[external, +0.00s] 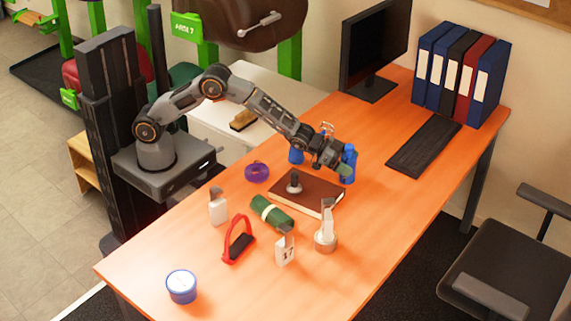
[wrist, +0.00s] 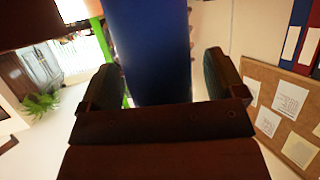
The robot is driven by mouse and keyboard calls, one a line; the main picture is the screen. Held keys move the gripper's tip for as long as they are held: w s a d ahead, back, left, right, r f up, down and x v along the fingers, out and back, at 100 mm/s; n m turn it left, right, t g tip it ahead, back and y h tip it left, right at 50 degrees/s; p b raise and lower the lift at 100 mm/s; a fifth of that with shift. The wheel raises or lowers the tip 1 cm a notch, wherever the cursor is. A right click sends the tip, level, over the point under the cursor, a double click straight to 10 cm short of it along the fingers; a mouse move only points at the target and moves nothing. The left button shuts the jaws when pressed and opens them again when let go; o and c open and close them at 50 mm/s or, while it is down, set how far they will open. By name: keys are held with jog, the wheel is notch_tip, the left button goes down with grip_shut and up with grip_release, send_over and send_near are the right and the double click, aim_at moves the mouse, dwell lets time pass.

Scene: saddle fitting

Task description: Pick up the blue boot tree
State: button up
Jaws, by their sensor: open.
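The blue boot tree (external: 348,163) shows at the far side of the desk as an upright blue shape, partly hidden by my gripper (external: 340,163). In the wrist view, a broad blue surface (wrist: 150,50) rises between the two dark fingers of my gripper (wrist: 165,80). The fingers are open, one on each side of it, with a gap visible on the right. I cannot tell whether the left finger touches it. Another blue piece (external: 296,156) shows left of my wrist; I cannot tell whether it belongs to the same thing.
A brown book (external: 322,194) with a dark knobbed object (external: 294,183) lies below my gripper. A green roll (external: 271,212), a purple ring (external: 257,172), a red-handled tool (external: 238,241) and white tagged items stand nearer. A keyboard (external: 424,148) and monitor (external: 374,45) are behind. The desk's right front is clear.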

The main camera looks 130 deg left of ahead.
jog(key=shift+c, duration=0.3)
jog(key=c, duration=1.1)
jog(key=shift+o, duration=0.2)
